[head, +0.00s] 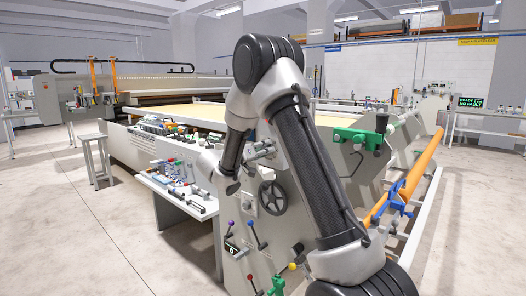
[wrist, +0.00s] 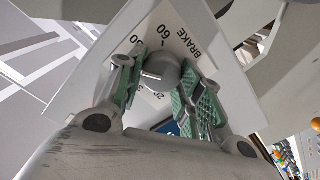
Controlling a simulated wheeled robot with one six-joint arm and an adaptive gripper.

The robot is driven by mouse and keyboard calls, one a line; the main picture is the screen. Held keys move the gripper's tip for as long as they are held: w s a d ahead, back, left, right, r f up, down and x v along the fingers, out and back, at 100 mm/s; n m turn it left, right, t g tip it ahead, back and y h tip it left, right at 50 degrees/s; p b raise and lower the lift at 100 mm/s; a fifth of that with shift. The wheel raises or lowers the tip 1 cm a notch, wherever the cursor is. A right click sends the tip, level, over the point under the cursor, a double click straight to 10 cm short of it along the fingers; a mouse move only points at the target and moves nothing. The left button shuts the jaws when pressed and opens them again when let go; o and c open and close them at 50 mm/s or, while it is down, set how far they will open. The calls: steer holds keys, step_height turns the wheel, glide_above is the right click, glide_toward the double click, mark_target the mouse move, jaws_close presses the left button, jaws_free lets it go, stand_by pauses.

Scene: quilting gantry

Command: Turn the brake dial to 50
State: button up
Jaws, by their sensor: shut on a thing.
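The brake dial (wrist: 167,63) is a grey round knob on a white plate (wrist: 182,18) printed with BRAKE and numbers. A 60 reads clearly beside the knob; other numbers to its left and below are partly covered. A pale line on the knob points left in the wrist view, between the partly covered numbers; I cannot read its exact setting. My gripper (wrist: 163,74) has its green-padded fingers on either side of the knob and is shut on it. In the head view my arm reaches down to the machine's side, and the dial cannot be made out.
A handwheel (head: 272,197) and several levers with coloured knobs (head: 254,235) stand on the machine's end panel near my arm. A side table (head: 178,193) with small parts is to the left. A stool (head: 93,160) stands farther left.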

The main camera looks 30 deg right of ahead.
steer(key=m, duration=0.6)
steer(key=shift+s+f, duration=0.1)
steer(key=shift+f, duration=0.05)
stand_by(0.4)
steer(key=o, duration=1)
steer(key=shift+o, duration=0.2)
steer(key=shift+a, duration=0.1)
steer(key=v, duration=1.1)
steer(key=shift+s+a, duration=0.15)
steer(key=shift+a, duration=0.25)
